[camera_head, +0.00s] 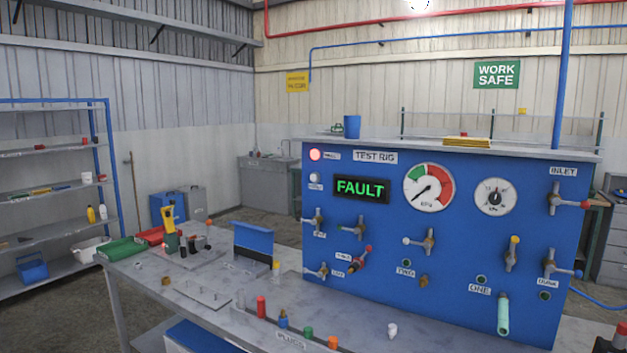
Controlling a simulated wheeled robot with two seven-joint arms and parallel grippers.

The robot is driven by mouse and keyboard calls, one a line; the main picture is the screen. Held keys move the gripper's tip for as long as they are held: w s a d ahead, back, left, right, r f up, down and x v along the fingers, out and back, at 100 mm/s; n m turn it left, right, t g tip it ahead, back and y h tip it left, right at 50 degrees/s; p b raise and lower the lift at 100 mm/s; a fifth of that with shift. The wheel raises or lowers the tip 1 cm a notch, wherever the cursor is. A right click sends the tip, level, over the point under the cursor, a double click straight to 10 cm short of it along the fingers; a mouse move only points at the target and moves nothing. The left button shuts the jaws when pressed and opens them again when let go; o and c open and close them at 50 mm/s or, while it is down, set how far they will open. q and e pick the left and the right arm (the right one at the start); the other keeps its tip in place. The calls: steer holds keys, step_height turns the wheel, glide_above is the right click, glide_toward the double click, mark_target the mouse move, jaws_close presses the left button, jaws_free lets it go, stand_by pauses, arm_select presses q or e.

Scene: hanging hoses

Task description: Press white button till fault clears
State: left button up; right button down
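The blue test rig panel (460,250) stands upright on the grey workbench. A round white button (315,178) sits at its upper left, with a small label under it. A red lamp (315,155) glows just above the button. To the right of the button, a dark display (361,189) reads FAULT in green letters. Nothing touches or covers the button. I cannot make out either of my grippers in this view.
Valve handles, including a red-handled one (357,258), stick out below the display. A pressure gauge (429,188) is right of it. Loose fittings, including a red plug (261,306), stand on the bench front. A dark object with red (613,341) at the lower right is cut off and unclear.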

arm_select(q)
jaws_close()
stand_by(1.4)
